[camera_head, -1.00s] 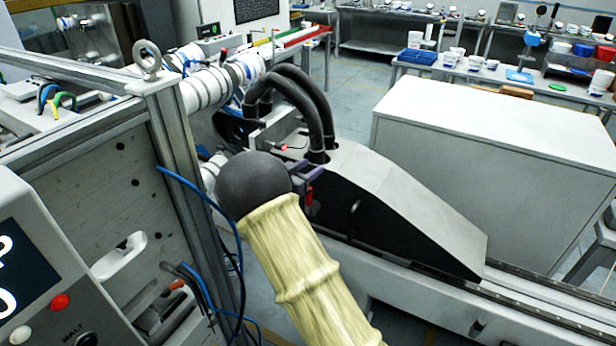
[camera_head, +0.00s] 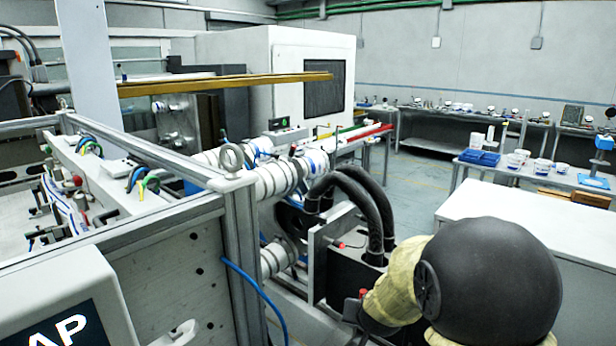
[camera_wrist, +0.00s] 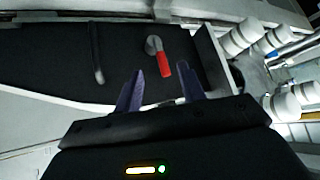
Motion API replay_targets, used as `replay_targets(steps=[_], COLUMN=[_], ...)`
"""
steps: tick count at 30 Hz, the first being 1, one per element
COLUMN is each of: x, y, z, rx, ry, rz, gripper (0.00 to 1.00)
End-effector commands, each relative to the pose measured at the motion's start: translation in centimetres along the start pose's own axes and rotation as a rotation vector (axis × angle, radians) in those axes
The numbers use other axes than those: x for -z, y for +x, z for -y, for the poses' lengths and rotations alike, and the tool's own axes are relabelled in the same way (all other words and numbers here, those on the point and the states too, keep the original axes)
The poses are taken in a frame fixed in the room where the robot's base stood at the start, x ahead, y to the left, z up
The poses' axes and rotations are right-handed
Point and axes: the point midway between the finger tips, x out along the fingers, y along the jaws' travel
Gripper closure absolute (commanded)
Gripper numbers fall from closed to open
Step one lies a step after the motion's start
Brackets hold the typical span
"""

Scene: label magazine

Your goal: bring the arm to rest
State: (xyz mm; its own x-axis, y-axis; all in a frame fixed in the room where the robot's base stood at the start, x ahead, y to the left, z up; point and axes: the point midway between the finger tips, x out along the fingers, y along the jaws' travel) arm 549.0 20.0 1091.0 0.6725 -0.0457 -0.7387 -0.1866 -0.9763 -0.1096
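My gripper (camera_wrist: 160,88) shows in the wrist view with its two purple fingers apart and nothing between them. Beyond the fingertips is a red-handled lever (camera_wrist: 161,64) on a grey round boss, set on a dark panel (camera_wrist: 60,65). The fingers appear apart from the lever. In the head view my arm, with a black round joint and a yellowish sleeve, fills the lower right. The gripper itself is mostly hidden there behind the arm, and a red part (camera_head: 363,294) shows beside it.
A metal frame (camera_head: 240,250) with an eye bolt stands left of my arm. Thick black hoses (camera_head: 372,215) rise just behind it. A white cabinet (camera_head: 520,208) stands to the right. Tables (camera_head: 540,178) with cups and trays are at the back. Open floor lies between.

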Motion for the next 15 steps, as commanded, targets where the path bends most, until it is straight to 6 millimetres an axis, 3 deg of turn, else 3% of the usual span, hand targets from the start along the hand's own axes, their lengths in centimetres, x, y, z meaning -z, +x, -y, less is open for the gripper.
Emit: replay_targets(steps=[1,6,9,12,15], x=[-2.3,-10.3,-13.7,-15.3,-15.8], y=[-1.9,-7.6,-10.1,-11.4,-11.8], z=[-0.7,-3.4,-5.0,-5.9,-6.2], rx=[0.02,0.033,0.011,-0.006,-0.012], ry=[-0.026,-0.137,-0.185,-0.213,-0.221], rz=[0.076,0.336,0.442,0.498,0.515], gripper=[0.6,0.6,0.6,0.6,0.6])
